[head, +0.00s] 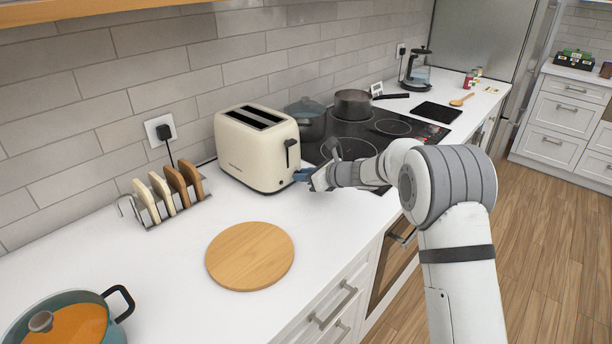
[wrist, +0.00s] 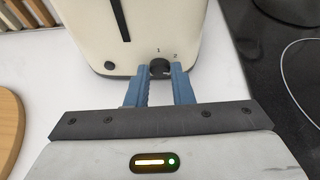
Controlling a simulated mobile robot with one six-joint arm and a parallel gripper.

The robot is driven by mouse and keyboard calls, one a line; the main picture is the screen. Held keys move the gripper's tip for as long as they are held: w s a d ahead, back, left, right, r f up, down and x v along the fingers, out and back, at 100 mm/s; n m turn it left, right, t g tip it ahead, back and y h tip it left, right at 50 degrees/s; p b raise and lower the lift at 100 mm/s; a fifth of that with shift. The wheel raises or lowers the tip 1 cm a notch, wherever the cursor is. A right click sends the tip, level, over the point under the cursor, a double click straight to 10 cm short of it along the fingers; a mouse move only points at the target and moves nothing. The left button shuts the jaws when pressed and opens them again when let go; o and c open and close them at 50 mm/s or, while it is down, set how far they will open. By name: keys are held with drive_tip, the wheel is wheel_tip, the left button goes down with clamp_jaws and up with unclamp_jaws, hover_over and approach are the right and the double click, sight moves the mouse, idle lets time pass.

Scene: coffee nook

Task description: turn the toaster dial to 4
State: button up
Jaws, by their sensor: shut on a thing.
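The cream toaster (head: 258,150) stands on the white counter against the tiled wall, with two empty-looking slots on top and a dark lever (head: 291,153) on its end face. In the wrist view the toaster (wrist: 95,30) fills the top. Its dark dial (wrist: 159,66) sits low on that face, with the numbers 1 and 2 legible above it. Other numbers are not visible, and I cannot tell the dial's setting. My gripper (wrist: 160,74) has its blue fingers on either side of the dial, shut on it. In the head view my gripper (head: 303,175) reaches the toaster's lower right end.
A toast rack (head: 166,196) with bread slices stands left of the toaster. A round wooden board (head: 250,256) lies in front. The black hob (head: 368,136) with a grey pot (head: 305,119) and saucepan (head: 352,104) is close on the right.

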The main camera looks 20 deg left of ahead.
clamp_jaws()
drive_tip(key=shift+d+f, duration=0.1)
drive_tip(key=shift+d, duration=0.05)
drive_tip(key=shift+s, duration=0.1)
drive_tip(key=shift+a, duration=0.2)
drive_tip(key=shift+r+m+p, duration=0.25)
drive_tip(key=shift+m+p, duration=0.05)
drive_tip(key=shift+p, duration=0.35)
drive_tip(key=shift+m+g+p, duration=0.4)
drive_tip(key=shift+p, duration=0.3)
drive_tip(key=shift+w+d+f+m+g+y+p, duration=0.15)
drive_tip(key=shift+m+g+y+p, duration=0.3)
drive_tip(key=shift+m+p, duration=0.4)
drive_tip(key=shift+w+a+f+m+g+y+p, duration=0.15)
drive_tip(key=shift+m+g+y+p, duration=0.3)
drive_tip(key=shift+m+p, duration=0.4)
drive_tip(key=shift+d, duration=0.1)
